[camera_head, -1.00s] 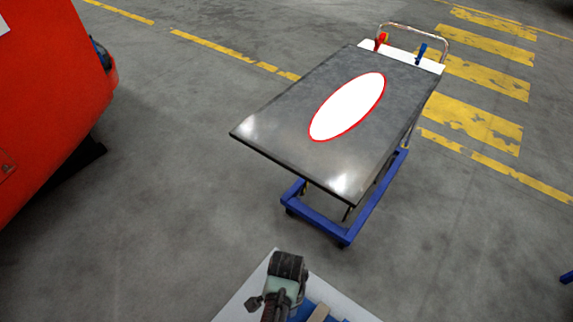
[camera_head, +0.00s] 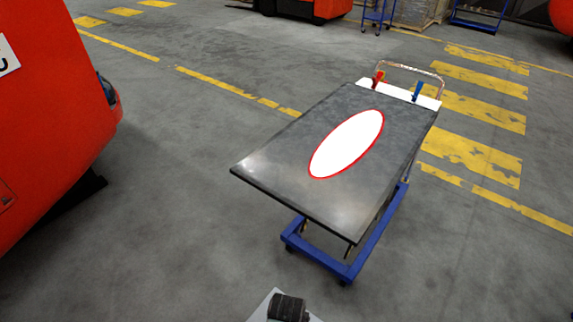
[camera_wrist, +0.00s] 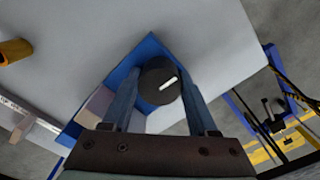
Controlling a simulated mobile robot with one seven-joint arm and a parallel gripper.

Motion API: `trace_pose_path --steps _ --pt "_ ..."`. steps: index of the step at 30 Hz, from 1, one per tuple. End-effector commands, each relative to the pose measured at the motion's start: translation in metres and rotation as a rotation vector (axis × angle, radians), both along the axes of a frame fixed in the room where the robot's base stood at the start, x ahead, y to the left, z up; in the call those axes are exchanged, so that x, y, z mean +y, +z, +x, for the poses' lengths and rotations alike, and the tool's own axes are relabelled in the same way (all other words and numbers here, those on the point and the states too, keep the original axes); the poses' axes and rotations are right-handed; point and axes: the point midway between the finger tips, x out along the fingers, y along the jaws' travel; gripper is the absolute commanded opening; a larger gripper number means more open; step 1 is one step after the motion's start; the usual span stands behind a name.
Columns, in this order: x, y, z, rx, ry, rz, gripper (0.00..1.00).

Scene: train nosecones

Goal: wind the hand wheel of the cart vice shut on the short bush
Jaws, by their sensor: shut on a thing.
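The hand wheel (camera_wrist: 158,88) is a dark round knob with a white mark on its face, seen in the wrist view. My gripper (camera_wrist: 160,86) has one finger on each side of it and is shut on it. The blue cart vice (camera_wrist: 146,50) lies under and around the wheel, partly hidden by my fingers. A grey-brown block (camera_wrist: 95,104) shows beside the left finger at the vice. A brass-coloured cylinder (camera_wrist: 14,50) lies at the upper left, apart from the vice; I cannot tell whether it is the short bush.
The vice sits on a pale cart top (camera_wrist: 225,35). A ruler-like strip (camera_wrist: 28,113) lies at its left. In the head view, a dark-topped trolley (camera_head: 270,150) with a blue frame stands ahead, and a red machine (camera_head: 50,110) stands left. Grey floor between them is clear.

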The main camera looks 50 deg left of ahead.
Motion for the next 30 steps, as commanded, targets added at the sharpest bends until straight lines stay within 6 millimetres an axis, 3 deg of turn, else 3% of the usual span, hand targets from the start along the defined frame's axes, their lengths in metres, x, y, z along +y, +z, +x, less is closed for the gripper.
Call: trace_pose_path --steps 4,5,10,22,30 --pt "0.000 0.001 0.001 -0.003 -0.003 0.001 0.04" --pt "0.000 0.001 0.001 -0.003 -0.003 0.001 0.61" --pt "0.000 0.000 0.001 -0.001 -0.002 0.000 0.89" --pt "0.000 0.006 0.001 -0.001 0.000 0.001 0.89" --pt "0.000 0.045 0.001 -0.004 0.000 0.004 0.89"
